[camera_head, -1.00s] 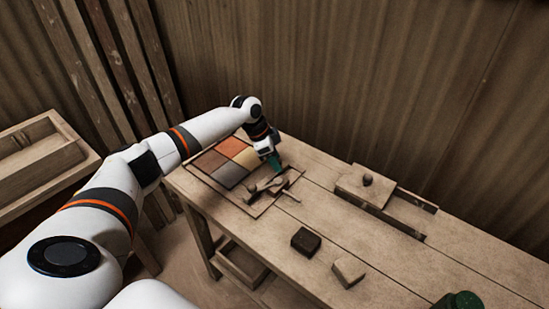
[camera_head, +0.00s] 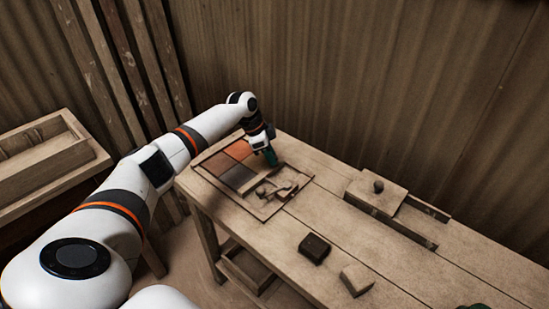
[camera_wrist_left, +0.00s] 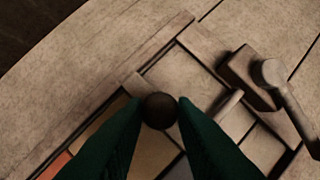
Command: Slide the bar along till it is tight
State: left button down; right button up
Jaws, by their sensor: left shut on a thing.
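A shallow wooden tray (camera_head: 228,193) on the bench holds orange, grey and pale tiles (camera_head: 237,177) in its left part. My left gripper (camera_head: 272,160) reaches down over the tray beside the tiles. In the left wrist view its green fingers (camera_wrist_left: 160,118) are shut on a dark round knob (camera_wrist_left: 160,108). The knob stands above what looks like a narrow bar, mostly hidden by the fingers. Whether the bar touches the tiles cannot be told.
A mallet-like wooden piece (camera_wrist_left: 268,75) and a peg (camera_wrist_left: 230,104) lie close to the gripper. A dark block (camera_head: 314,248), a pale block (camera_head: 357,279) and a knobbed wooden slide (camera_head: 378,195) are further right. Bare bench lies between them.

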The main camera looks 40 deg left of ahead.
pick_arm(q)
jog(key=c, duration=1.2)
grip_release()
jog(key=shift+r, duration=0.1)
jog(key=b+v, duration=0.1)
jog(key=v, duration=1.1)
